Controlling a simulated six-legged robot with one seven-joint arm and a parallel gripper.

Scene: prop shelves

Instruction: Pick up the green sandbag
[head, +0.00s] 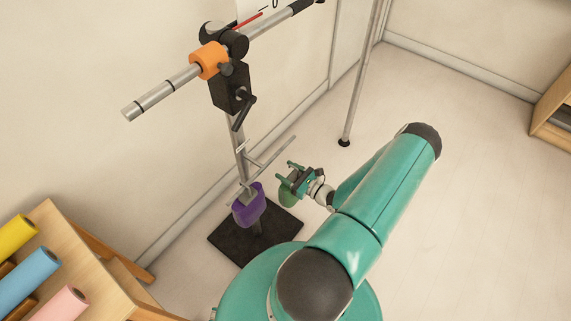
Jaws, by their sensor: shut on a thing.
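The green sandbag (287,197) shows as a small green shape just below and partly behind my gripper. My gripper (285,177) is shut on it, beside the metal stand, right of the stand's post. Much of the bag is hidden by the gripper, so its full shape cannot be told. A purple sandbag (248,207) hangs low on the stand, to the left of my gripper and apart from it.
The stand's square black base (225,240) lies on the floor, with its orange-collared crossbar (175,88) high above. A thin rod juts from the post near my gripper. A wooden rack (75,255) with coloured rolls stands lower left.

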